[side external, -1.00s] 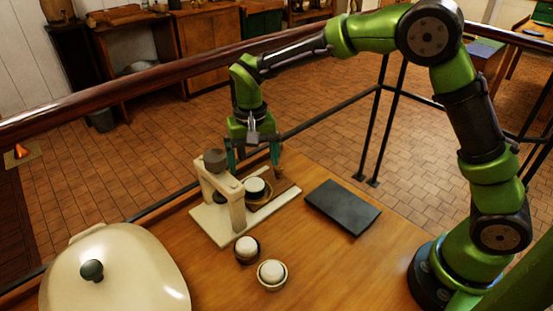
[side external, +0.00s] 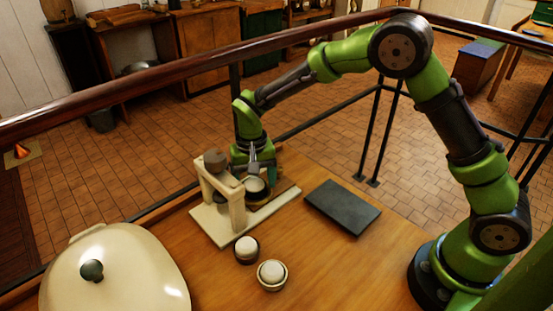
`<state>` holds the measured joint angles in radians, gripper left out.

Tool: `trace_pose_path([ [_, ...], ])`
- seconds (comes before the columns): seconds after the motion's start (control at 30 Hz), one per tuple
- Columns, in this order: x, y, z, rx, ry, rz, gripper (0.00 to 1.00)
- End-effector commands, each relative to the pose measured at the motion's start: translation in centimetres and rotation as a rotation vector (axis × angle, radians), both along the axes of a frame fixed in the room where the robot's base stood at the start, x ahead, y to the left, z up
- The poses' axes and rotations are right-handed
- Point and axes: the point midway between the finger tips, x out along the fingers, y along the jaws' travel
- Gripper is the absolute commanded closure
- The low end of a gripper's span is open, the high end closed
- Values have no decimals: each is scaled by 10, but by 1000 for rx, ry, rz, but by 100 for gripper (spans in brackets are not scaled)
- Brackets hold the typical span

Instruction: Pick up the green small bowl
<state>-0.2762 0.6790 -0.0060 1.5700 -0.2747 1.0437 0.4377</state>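No bowl looks clearly green from here.
The stand's upright posts are close to my gripper's left. A dark flat slab (side external: 342,207) lies to the right. A large cream lidded pot (side external: 125,275) fills the front left. A railing (side external: 180,74) runs behind the wooden table (side external: 345,265).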

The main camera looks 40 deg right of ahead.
Motion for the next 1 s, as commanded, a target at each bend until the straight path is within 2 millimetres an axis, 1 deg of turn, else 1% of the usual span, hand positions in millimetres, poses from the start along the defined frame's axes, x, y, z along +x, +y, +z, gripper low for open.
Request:
trace_pose_path([
  [0.03, 0, 0, 0, 0, 0, 0, 28],
  [0.3, 0, 0, 0, 0, 0, 0, 69],
  [0.33, 0, 0, 1, 0, -1, 0, 71],
  [0.57, 0, 0, 1, 0, -1, 0, 71],
  [0.67, 1, 0, 5, 0, -2, 1, 71],
  [0.77, 1, 0, 13, 0, -3, 1, 71],
  [0.93, 1, 0, 38, 1, -5, 0, 71],
  [1.0, -12, -3, 38, 0, 0, 1, 71],
])
